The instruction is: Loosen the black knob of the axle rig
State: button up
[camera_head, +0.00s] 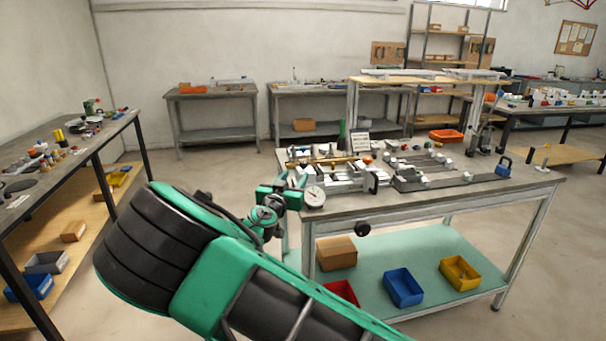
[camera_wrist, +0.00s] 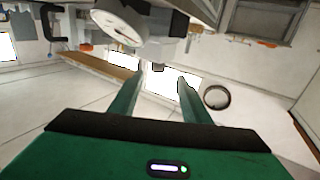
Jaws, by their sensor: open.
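My gripper (camera_head: 293,181) is open at the front left edge of the workbench, beside a white dial gauge (camera_head: 314,196). In the wrist view its two green fingers (camera_wrist: 158,82) are spread with nothing held between them. The dial gauge also shows in the wrist view (camera_wrist: 120,27), above the left finger. A silver metal rig (camera_head: 345,184) stands on the bench just right of the gripper; I cannot tell for sure that it is the axle rig. A small dark part (camera_wrist: 158,67) shows beyond the fingertips, too small to identify. A round black knob-like thing (camera_head: 362,229) shows below the bench's front edge.
The workbench (camera_head: 520,180) also carries long metal bars (camera_head: 450,181) and a blue padlock-shaped piece (camera_head: 503,167). Its lower shelf holds a cardboard box (camera_head: 337,253), a blue bin (camera_head: 403,287) and a yellow bin (camera_head: 459,273). Another cluttered table (camera_head: 60,135) stands left. Open floor lies between.

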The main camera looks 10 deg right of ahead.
aim_at(302, 167)
jog(key=x, duration=1)
jog(key=shift+w+d, duration=0.2)
jog(key=shift+d, duration=0.05)
jog(key=c, duration=1)
